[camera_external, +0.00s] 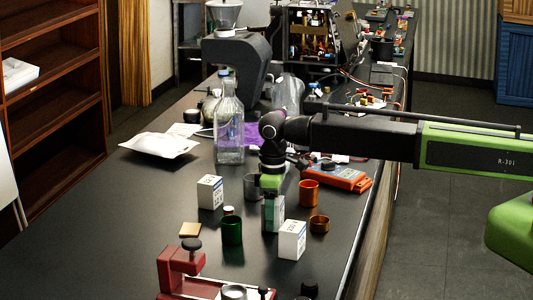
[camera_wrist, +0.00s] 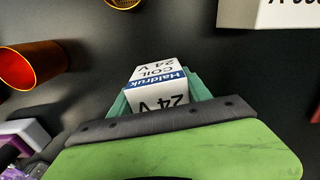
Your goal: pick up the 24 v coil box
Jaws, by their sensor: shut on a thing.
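The 24 V coil box (camera_wrist: 158,88) is a small white carton with a blue "Haldruk" band and "24 V COIL" lettering, seen in the wrist view. My gripper (camera_wrist: 160,100) is shut on it, with teal fingers on both sides. In the external view my gripper (camera_external: 273,212) points down among the small items on the dark bench, and its fingers largely hide the box. I cannot tell whether the box touches the bench.
White cartons stand at left (camera_external: 210,192) and front right (camera_external: 292,240) of my gripper. A red clamp-like device (camera_external: 180,270) stands in front.

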